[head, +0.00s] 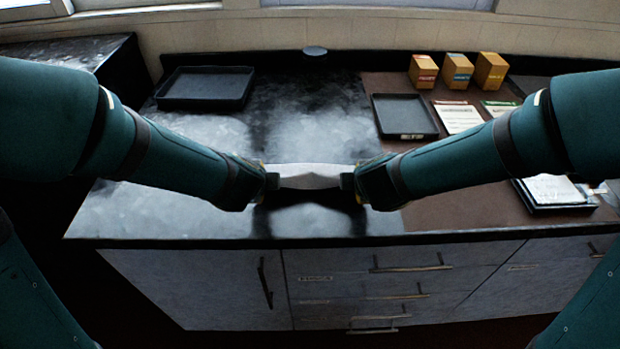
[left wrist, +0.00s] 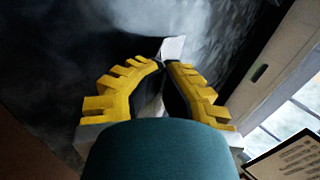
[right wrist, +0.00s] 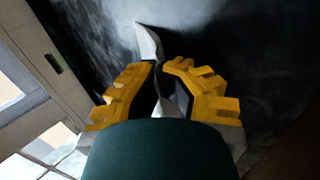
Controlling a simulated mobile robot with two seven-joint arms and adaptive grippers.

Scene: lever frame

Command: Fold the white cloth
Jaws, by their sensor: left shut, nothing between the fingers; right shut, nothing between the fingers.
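The white cloth (head: 311,176) shows as a narrow pale band between my two grippers, near the counter's front edge in the head view. Dark shadow or reflection lies below it. My left gripper (head: 270,181) is at the cloth's left end and my right gripper (head: 348,182) at its right end. In the left wrist view, the yellow fingers (left wrist: 163,64) are closed together, with a white piece of cloth (left wrist: 172,47) just past the tips. In the right wrist view, the fingers (right wrist: 160,64) are also together, with cloth (right wrist: 149,42) past them. The cloth's full outline is unclear.
A black tray (head: 205,88) stands at the counter's back left. At right are a smaller dark tray (head: 404,116), several boxes (head: 458,71) and printed cards (head: 457,117). The glossy dark counter (head: 310,115) behind the cloth is clear. Drawers and handles (head: 410,263) are below the front edge.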

